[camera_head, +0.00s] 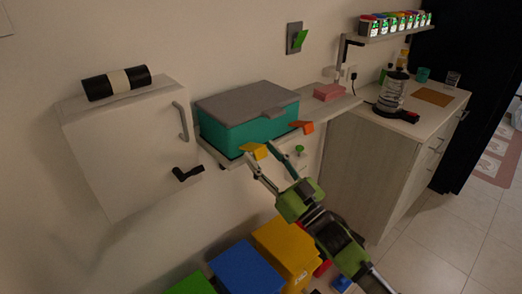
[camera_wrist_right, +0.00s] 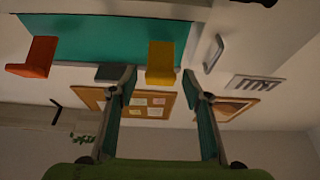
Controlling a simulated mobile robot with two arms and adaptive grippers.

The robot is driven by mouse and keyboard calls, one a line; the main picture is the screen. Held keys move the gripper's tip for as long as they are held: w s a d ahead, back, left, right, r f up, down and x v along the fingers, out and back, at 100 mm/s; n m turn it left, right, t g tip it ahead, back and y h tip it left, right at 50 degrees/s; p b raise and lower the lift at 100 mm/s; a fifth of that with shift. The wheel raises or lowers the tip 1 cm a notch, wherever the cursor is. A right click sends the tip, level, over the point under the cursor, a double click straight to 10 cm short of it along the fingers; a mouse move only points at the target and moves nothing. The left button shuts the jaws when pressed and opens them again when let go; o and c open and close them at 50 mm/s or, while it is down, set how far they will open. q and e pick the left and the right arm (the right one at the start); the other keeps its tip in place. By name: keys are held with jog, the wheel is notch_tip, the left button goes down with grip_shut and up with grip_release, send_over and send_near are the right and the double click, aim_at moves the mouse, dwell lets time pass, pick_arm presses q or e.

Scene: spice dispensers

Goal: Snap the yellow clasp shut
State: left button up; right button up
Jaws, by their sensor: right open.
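A teal box (camera_head: 250,124) with a grey lid (camera_head: 245,103) sits on a wall shelf, lid down. The yellow clasp (camera_head: 254,151) juts out from the box's front, tilted away from it. An orange clasp (camera_head: 302,127) juts out likewise further right. My right gripper (camera_head: 259,149) is open and empty at the yellow clasp, fingers pointing at the box. In the right wrist view, the yellow clasp (camera_wrist_right: 167,62) lies between the open fingertips, nearer the right one; contact cannot be told. The orange clasp (camera_wrist_right: 36,58) is at the left there. My left gripper is not in view.
A white cabinet (camera_head: 120,150) with a black latch (camera_head: 187,174) stands left of the box. A pink block (camera_head: 328,92) is on the shelf to the right. Blue (camera_head: 243,270) and yellow (camera_head: 287,250) bins are below. A counter (camera_head: 420,100) holds a glass jug (camera_head: 393,95).

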aim_at(257, 146)
jog(key=shift+w+a+r, duration=0.2)
jog(key=shift+w+a, duration=0.15)
jog(key=shift+w, duration=0.1)
grip_shut()
jog(key=shift+r+p, duration=0.2)
jog(key=shift+p, duration=0.25)
jog(key=r+g+h+p, duration=0.1)
jog(key=p, duration=0.5)
jog(key=r+g+h+p, duration=0.1)
jog(key=g+p, duration=0.1)
jog(key=p, duration=0.4)
jog(key=w+r+g+h+p, duration=0.1)
jog(key=g+p, duration=0.1)
jog(key=p, duration=0.5)
jog(key=shift+w+a+r+h, duration=0.1)
jog(key=shift+a+r+h, duration=0.2)
jog(key=shift+a+r, duration=0.1)
jog(key=shift+w+a+f+g+h+p, duration=0.15)
jog(key=shift+g+h+p, duration=0.2)
jog(key=shift+p, duration=0.55)
